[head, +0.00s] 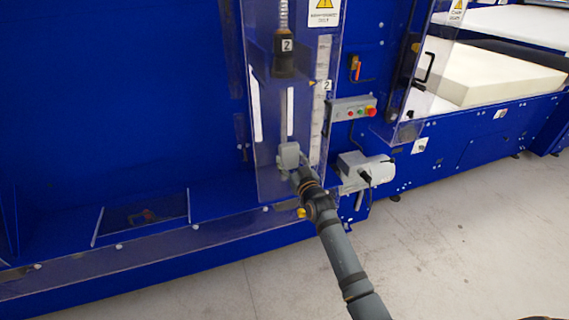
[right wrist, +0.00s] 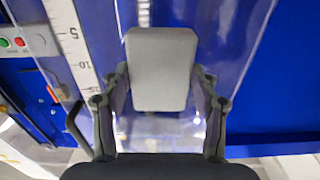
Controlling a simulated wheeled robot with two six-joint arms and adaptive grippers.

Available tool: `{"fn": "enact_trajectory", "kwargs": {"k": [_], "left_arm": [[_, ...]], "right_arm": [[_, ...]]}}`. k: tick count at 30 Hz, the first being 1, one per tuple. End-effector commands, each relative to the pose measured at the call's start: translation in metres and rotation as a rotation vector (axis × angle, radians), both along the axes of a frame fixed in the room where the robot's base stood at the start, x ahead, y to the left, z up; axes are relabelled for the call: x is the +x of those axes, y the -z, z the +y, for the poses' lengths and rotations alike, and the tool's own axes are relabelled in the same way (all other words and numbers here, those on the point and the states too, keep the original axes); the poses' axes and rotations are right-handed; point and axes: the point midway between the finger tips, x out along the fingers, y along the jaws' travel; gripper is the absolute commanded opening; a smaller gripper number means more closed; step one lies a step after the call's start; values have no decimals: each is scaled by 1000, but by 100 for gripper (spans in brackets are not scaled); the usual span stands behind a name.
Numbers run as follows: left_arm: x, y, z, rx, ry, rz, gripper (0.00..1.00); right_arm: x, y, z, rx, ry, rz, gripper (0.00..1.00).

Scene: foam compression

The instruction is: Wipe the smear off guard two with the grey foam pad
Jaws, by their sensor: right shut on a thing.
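The grey foam pad (head: 288,155) is a small light-grey block in front of the lower part of guard two (head: 268,183), a clear upright panel with a "2" label beside it. My right gripper (head: 297,169) is shut on the pad. In the right wrist view the pad (right wrist: 158,70) sits between both fingers, its broad face toward the camera and its far end toward the clear panel. I cannot tell whether it touches the panel. Pale patches show low behind the pad, but I cannot tell smear from reflection. My left gripper is not in view.
A white ruler strip (head: 320,100) runs up beside the guard. A control box (head: 352,110) with coloured buttons and a grey motor unit (head: 366,172) stand to the right. A cream foam block (head: 490,72) lies farther right. Grey floor (head: 470,240) is open in front.

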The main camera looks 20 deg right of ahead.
Motion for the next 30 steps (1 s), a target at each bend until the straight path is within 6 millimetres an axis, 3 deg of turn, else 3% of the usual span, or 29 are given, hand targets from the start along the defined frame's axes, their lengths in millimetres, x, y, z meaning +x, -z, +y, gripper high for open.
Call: {"fn": "enact_trajectory", "kwargs": {"k": [5, 15, 23, 30], "left_arm": [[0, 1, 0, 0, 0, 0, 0], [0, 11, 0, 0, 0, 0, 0], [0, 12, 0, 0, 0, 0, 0], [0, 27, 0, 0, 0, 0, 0]], "right_arm": [[0, 2, -3, -1, 0, 3, 35], [-1, 4, -33, -1, 0, 6, 35], [-1, 3, -38, 1, 0, 6, 35], [2, 6, -62, -2, 0, 5, 35]]}}
